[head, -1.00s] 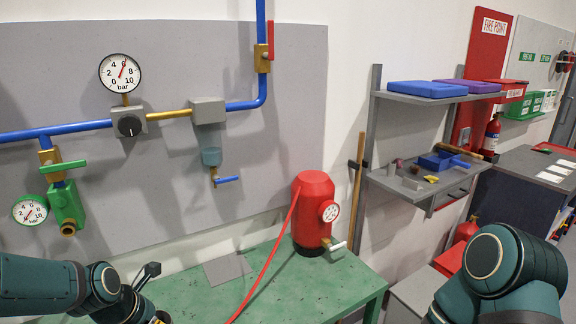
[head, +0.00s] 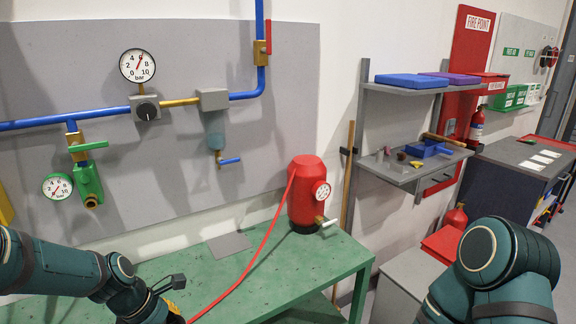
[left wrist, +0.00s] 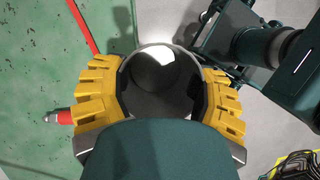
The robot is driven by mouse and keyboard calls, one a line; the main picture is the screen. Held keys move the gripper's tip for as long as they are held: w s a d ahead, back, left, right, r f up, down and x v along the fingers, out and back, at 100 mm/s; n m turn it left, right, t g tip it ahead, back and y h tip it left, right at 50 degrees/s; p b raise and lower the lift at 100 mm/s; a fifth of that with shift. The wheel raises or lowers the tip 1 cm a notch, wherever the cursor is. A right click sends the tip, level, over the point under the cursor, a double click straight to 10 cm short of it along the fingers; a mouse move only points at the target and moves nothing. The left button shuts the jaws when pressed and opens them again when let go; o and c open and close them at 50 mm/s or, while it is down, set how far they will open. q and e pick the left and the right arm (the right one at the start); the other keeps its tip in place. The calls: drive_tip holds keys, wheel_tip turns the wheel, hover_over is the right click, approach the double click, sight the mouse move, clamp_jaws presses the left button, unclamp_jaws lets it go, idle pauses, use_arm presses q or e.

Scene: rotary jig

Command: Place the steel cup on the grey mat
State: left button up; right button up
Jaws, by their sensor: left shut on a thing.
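The steel cup (left wrist: 157,70) shows in the left wrist view as a round metal rim with a dark inside. My left gripper (left wrist: 160,92) is shut around it, with a yellow ribbed finger on each side. In the head view my left gripper is at the bottom edge, mostly cut off, and the cup does not show there. The grey mat (head: 228,245) lies flat and bare on the green bench, to the right of and beyond my left wrist. My right arm is at the lower right of the head view; its gripper is not in sight.
The green bench (head: 265,265) carries a red tank (head: 306,190) at its back right. A red hose (head: 245,277) runs from it across the bench, close right of the mat. Pipes and gauges hang on the wall panel behind. A grey shelf (head: 410,180) stands right.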

use_arm(q)
drive_tip(key=d+f+m+g, duration=0.1)
drive_tip(key=m, duration=0.1)
drive_tip(key=d+f+m+g, duration=0.1)
drive_tip(key=m, duration=0.2)
drive_tip(key=f+m+g, duration=0.1)
drive_tip(key=m, duration=0.2)
drive_tip(key=shift+w+d+f, duration=0.25)
drive_tip(key=shift+d+f, duration=0.05)
drive_tip(key=shift+d, duration=0.1)
drive_tip(key=d+f+m+g+y, duration=0.2)
drive_tip(key=d+f+m+y, duration=0.1)
drive_tip(key=m, duration=1.1)
drive_tip(key=shift+s+d+f+g+y, duration=0.3)
drive_tip(key=shift+s+f+y, duration=0.1)
drive_tip(key=shift+f+y, duration=0.55)
